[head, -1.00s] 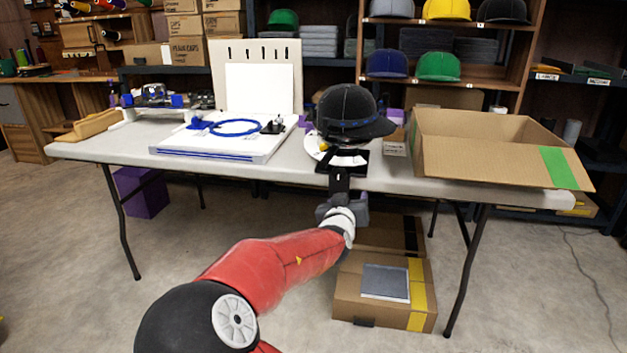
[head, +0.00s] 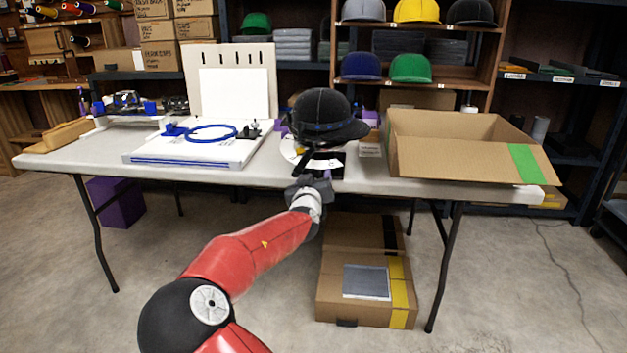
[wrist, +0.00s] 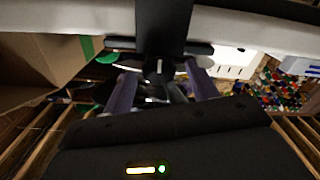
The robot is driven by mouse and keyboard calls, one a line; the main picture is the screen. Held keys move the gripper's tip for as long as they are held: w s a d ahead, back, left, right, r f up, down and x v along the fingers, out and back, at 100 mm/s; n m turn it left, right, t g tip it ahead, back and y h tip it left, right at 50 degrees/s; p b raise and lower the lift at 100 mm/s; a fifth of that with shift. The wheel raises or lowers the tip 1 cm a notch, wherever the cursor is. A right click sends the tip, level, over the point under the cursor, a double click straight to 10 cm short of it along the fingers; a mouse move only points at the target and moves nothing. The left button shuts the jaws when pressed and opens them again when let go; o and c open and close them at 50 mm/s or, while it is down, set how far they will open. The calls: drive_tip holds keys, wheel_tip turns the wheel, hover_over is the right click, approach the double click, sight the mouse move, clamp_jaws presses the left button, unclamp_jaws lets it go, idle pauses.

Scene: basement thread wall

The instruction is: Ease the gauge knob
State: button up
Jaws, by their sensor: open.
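A black cap (head: 325,112) with a blue band sits on a cap gauge with a white curved scale (head: 290,150) at the table's front edge. A black bracket (wrist: 165,25) reaches over that edge and fills the top middle of the wrist view. My gripper (head: 312,173) is at the front edge, just below the cap. In the wrist view the two purple-grey fingers of my gripper (wrist: 160,82) stand apart on either side of a small dark part (wrist: 158,67) below the bracket. I cannot tell whether that part is the gauge knob or whether the fingers touch it.
An open cardboard box (head: 450,155) stands on the table's right. A white board with a blue hoop (head: 212,134) lies left of the cap. Cartons (head: 365,290) sit on the floor under the table. The table's front edge (head: 240,182) is close to my gripper.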

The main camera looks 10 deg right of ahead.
drive_tip(key=c, duration=1)
